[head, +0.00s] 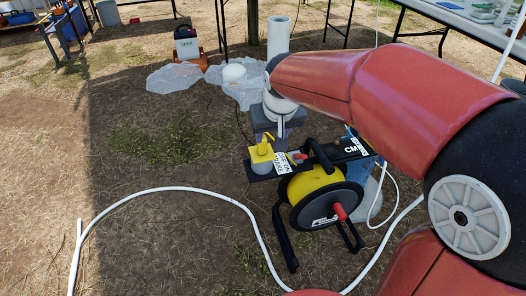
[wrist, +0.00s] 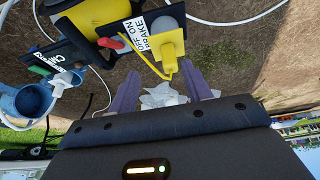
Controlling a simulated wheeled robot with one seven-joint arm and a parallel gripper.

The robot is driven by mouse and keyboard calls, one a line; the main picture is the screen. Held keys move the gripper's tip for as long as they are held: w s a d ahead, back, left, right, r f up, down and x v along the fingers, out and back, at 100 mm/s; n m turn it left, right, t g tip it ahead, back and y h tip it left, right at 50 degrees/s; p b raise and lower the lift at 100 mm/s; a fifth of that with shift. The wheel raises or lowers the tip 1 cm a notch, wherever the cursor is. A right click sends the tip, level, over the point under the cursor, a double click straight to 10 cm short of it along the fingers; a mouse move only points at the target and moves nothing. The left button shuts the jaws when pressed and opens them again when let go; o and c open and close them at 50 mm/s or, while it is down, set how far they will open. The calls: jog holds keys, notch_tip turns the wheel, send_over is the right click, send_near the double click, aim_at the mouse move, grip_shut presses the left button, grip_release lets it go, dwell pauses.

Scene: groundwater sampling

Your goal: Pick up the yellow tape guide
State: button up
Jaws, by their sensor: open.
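The yellow tape guide (head: 262,154) stands at the left end of the dark reel frame, beside a white label reading OFF ON BRAKE. In the wrist view the guide (wrist: 170,46) hangs from the top, its narrow tip close to the gap between my fingers. My gripper (wrist: 160,70) is open, with its two purple fingers apart and nothing held between them. In the head view my gripper is just above and behind the guide, and its fingertips are hard to make out. I cannot tell whether a finger touches the guide.
A yellow and black reel (head: 312,190) with a red knob stands right of the guide. A white hose (head: 180,190) curves over the ground. A white pipe (head: 279,38) stands behind. A table (head: 470,18) is at the back right. The ground at left is mostly clear.

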aim_at(262, 152)
jog(key=w+a+f, duration=0.2)
jog(key=shift+w+a, duration=0.3)
jog(key=shift+a, duration=0.1)
jog(key=x, duration=0.5)
jog(key=b+x, duration=0.1)
jog(key=x, duration=0.1)
jog(key=shift+w+d, duration=0.3)
jog(key=shift+w, duration=0.15)
grip_shut()
